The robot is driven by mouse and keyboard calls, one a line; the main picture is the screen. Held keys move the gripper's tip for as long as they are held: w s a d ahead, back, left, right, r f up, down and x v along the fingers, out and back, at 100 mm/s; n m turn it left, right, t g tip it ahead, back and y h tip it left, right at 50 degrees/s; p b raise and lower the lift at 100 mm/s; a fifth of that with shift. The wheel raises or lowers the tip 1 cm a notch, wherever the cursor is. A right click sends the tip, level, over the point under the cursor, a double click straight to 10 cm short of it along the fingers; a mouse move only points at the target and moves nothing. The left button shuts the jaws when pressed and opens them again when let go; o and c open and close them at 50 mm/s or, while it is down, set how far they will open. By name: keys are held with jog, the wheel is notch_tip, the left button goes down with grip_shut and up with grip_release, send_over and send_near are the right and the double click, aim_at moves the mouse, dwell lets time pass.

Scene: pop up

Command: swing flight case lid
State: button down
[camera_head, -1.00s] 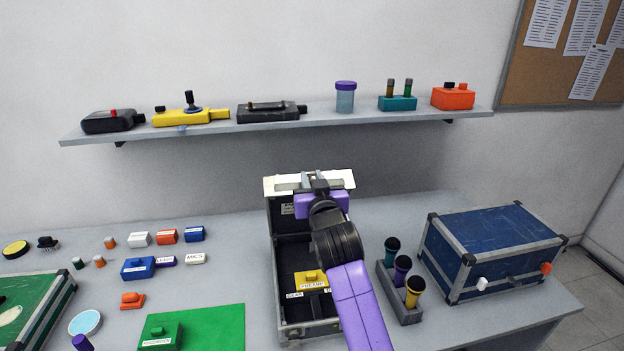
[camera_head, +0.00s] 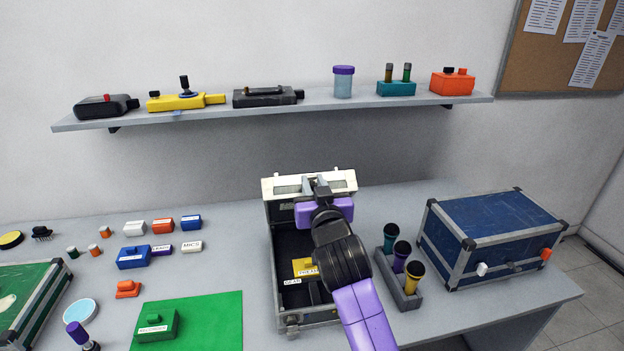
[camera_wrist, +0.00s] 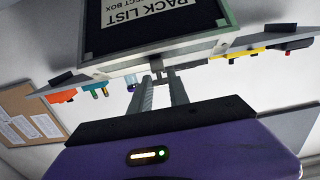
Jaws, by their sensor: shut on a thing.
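The flight case (camera_head: 290,319) stands on the table in the middle of the head view, with its dark inside showing. Its lid (camera_head: 277,187) stands raised at the back, pale rim on top. My gripper (camera_head: 316,184) is shut on the lid's upper rim near its middle, and my purple arm hides part of the lid and case. In the wrist view my gripper (camera_wrist: 158,73) closes on the lid's rim (camera_wrist: 130,64). A "PACK LIST" label (camera_wrist: 145,18) appears upside down there. A yellow block (camera_head: 304,266) lies inside the case.
A rack of three capped cylinders (camera_head: 402,290) stands close to the right of the case, with a closed blue case (camera_head: 490,228) beyond. A shelf (camera_head: 325,111) holding several items hangs behind. A green mat (camera_head: 215,318) and several small blocks lie left.

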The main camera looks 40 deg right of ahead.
jog(key=s+a+f+b, duration=0.1)
jog(key=s+f, duration=0.1)
jog(key=s+a+f+b, duration=0.1)
jog(key=b, duration=0.1)
jog(key=shift+s+a+f, duration=0.35)
jog(key=shift+s, duration=0.05)
jog(key=s+a+f+b, duration=0.4)
jog(key=s+f+b, duration=0.1)
jog(key=f+b, duration=0.4)
jog(key=shift+s+f+b, duration=0.35)
jog(key=shift+s+b, duration=0.05)
jog(key=shift+b, duration=0.2)
dwell(0.4)
jog(key=shift+r, duration=0.15)
